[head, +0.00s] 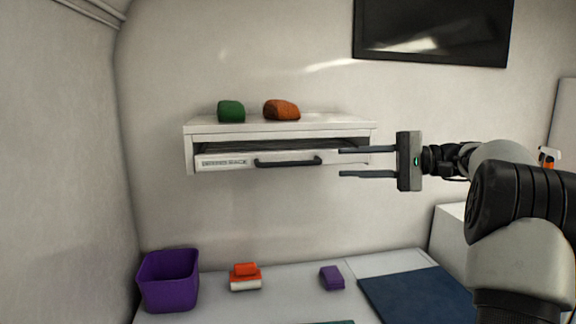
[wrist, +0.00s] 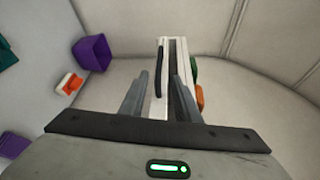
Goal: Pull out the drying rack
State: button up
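The drying rack (head: 222,162) is a white drawer-like front with a label and a black bar handle (head: 288,161), set in a white wall-mounted housing (head: 190,143). It looks pushed in or nearly so. My gripper (head: 341,162) is open and empty, its two fingers one above the other, pointing left near the right end of the rack front. The handle lies left of the fingertips, apart from them. In the wrist view the handle (wrist: 159,66) and the housing (wrist: 181,48) show ahead, roughly between the fingers (wrist: 160,82).
A green bundle (head: 231,111) and an orange-brown bundle (head: 282,110) lie on top of the housing. Below, the counter holds a purple bin (head: 168,281), red and white items (head: 245,277), a purple block (head: 332,277) and a blue mat (head: 415,295). A dark screen (head: 432,30) hangs above.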

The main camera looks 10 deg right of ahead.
aim_at(296, 164)
jog(key=x, duration=1.4)
jog(key=shift+w+a+f, duration=0.15)
jog(key=shift+w+a, duration=0.05)
jog(key=shift+a, duration=0.15)
